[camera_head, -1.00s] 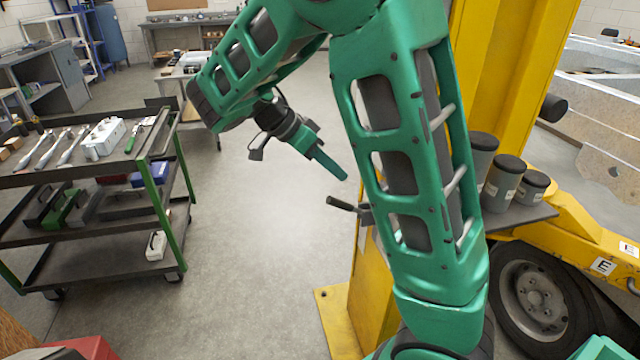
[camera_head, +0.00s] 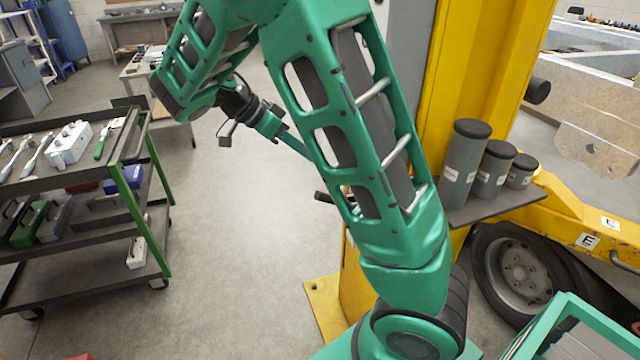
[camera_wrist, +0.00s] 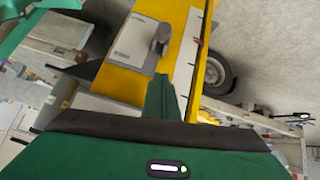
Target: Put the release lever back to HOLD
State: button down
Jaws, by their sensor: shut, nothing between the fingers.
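The release lever (camera_head: 323,197) sticks out to the left of the yellow column in the head view. Only its dark end shows; my arm hides the rest. In the wrist view a dark grey handle (camera_wrist: 160,40), which looks like the lever, stands out from a pale grey labelled plate (camera_wrist: 134,45) on the yellow column. My gripper (camera_wrist: 162,88) is shut and empty, its fingers pointing at the handle with a gap that seems small. In the head view my gripper (camera_head: 295,145) is above and left of the lever, its tips partly behind my arm. The lever's marked position cannot be read.
The yellow column (camera_head: 468,70) stands beside my arm, with a shelf of grey capped canisters (camera_head: 466,165) and a wheel (camera_head: 520,270) to its right. A tool cart (camera_head: 85,225) stands at left. The floor between cart and column is clear.

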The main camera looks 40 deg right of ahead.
jog(key=d+f, duration=0.1)
jog(key=f, duration=0.2)
jog(key=s+d+f, duration=0.1)
jog(key=f, duration=0.2)
jog(key=s+d+f, duration=0.1)
jog(key=d+f, duration=0.1)
jog(key=f, duration=0.1)
jog(key=shift+s+f, duration=0.15)
jog(key=shift+s, duration=0.05)
jog(key=shift+a+f, duration=0.25)
jog(key=shift+f, duration=0.05)
